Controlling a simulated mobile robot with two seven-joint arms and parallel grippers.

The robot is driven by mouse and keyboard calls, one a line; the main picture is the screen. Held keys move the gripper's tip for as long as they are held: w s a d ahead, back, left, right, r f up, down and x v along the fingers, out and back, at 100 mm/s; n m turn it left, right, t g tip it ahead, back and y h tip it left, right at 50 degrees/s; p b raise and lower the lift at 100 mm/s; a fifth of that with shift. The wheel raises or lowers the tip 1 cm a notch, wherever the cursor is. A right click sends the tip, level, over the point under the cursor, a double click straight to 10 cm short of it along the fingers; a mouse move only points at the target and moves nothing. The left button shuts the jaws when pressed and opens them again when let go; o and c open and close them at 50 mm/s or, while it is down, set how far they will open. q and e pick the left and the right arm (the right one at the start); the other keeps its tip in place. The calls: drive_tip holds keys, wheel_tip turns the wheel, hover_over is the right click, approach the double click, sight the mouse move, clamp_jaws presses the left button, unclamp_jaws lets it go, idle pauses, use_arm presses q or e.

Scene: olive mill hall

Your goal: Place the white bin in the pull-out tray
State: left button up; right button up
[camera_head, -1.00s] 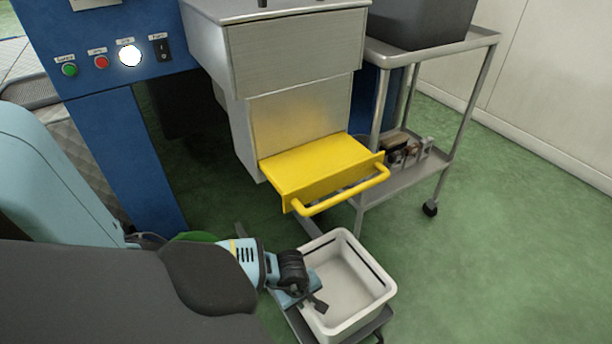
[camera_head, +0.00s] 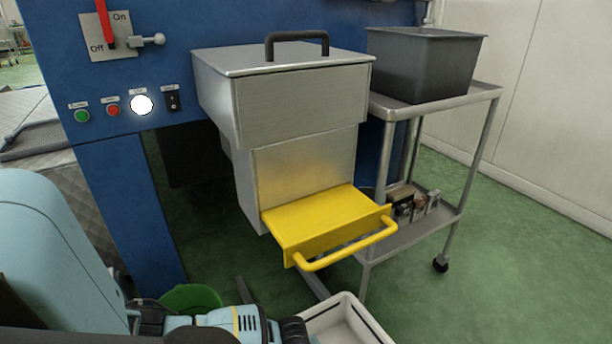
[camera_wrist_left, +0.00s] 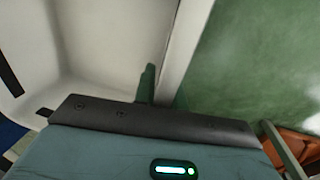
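The white bin (camera_head: 345,322) is at the bottom edge of the head view, mostly cut off. Its pale inside (camera_wrist_left: 100,45) and one wall fill much of the left wrist view. My left gripper (camera_wrist_left: 164,92) has one finger inside the bin and one outside, closed on the wall at its rim. In the head view the fingers are out of frame. The yellow pull-out tray (camera_head: 325,218) with its bar handle juts from the steel housing, above and behind the bin. My right gripper is not in view.
A steel cart (camera_head: 412,232) stands right of the tray, with a dark grey tub (camera_head: 424,68) on top and small parts below. A green bucket (camera_head: 190,298) is on the floor at left. The blue machine frame (camera_head: 120,200) rises behind. Green floor at right is clear.

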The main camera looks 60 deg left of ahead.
use_arm(q)
drive_tip(key=o, duration=0.4)
drive_tip(key=shift+o, duration=0.2)
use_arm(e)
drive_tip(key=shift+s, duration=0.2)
